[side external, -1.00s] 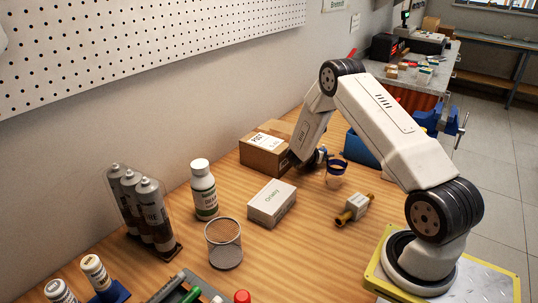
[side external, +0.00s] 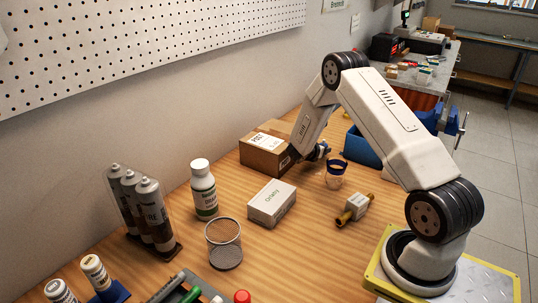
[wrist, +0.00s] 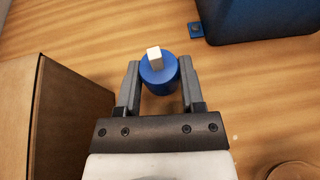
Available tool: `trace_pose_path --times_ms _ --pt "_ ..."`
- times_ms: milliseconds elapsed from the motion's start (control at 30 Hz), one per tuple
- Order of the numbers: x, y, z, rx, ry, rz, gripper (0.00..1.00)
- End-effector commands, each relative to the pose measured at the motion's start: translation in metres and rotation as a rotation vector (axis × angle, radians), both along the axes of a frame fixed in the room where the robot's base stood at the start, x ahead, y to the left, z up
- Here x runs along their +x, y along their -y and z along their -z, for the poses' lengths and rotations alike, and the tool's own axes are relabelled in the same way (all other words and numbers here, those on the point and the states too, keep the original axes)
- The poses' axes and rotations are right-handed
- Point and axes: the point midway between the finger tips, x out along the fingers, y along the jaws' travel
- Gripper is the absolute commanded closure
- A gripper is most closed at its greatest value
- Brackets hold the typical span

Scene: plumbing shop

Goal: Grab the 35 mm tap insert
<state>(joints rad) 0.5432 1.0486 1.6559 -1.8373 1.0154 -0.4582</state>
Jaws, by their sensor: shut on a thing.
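The tap insert (wrist: 159,75) is a blue cylinder with a pale square stem on top. In the wrist view it sits between the two fingers of my gripper (wrist: 159,88), which is shut on it. In the side view my gripper (side external: 320,152) is beside the cardboard box, near the far part of the bench. The insert is small there and mostly hidden by my gripper, so its height above the bench is hard to tell.
A cardboard box (side external: 262,155) stands close left of my gripper. A blue bin (side external: 362,148) is behind to the right. A blue-rimmed cup (side external: 335,178) stands nearby.

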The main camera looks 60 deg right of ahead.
Motion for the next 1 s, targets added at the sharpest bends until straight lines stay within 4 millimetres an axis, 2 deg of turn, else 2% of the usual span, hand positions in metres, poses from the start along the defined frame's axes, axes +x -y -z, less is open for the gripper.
trace_pose_path --times_ms 167,600,1000 --pt "-0.005 -0.005 -0.021 -0.001 0.002 0.000 1.00" --pt "-0.040 -0.033 -0.073 -0.001 0.002 -0.001 1.00" --pt "-0.086 -0.070 -0.098 -0.001 0.002 -0.001 1.00"
